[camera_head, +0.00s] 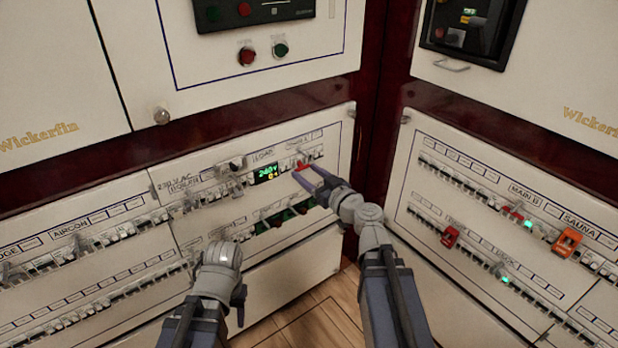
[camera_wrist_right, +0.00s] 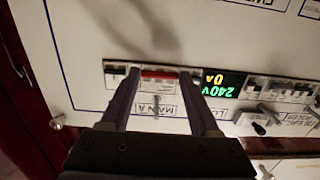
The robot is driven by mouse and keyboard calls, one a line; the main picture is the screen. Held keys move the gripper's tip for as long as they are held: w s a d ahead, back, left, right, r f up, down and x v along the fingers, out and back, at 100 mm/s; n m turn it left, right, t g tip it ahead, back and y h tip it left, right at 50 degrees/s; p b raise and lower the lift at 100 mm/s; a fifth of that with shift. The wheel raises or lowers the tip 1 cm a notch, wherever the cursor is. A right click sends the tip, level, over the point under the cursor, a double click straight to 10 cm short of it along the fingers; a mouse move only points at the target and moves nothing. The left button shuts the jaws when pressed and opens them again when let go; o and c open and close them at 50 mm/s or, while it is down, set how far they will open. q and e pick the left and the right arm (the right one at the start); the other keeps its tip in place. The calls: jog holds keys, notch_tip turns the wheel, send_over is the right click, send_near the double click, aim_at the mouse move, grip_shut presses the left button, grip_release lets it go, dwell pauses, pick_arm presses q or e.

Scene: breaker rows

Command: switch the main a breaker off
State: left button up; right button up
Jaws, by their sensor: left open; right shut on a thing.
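The main A breaker has a wide red handle (camera_wrist_right: 160,73), and its MAIN A label (camera_wrist_right: 155,111) reads upside down in the right wrist view. In the head view the red handle (camera_head: 302,167) is at the upper right of the middle panel. My right gripper (camera_head: 308,172) is at the breaker, with one finger at each end of the red handle in the right wrist view (camera_wrist_right: 158,80), shut on it. My left gripper (camera_head: 220,256) is low in front of the middle panel, away from the breaker. It is open and empty; its fingers are mostly hidden.
A lit meter (camera_wrist_right: 224,85) beside the breaker reads 240V and 0A. The right panel holds a MAIN B row (camera_head: 515,211) and an orange-red device (camera_head: 566,242). Wooden floor (camera_head: 325,318) shows below.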

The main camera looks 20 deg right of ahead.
jog(key=o, duration=1.4)
jog(key=shift+c, duration=0.2)
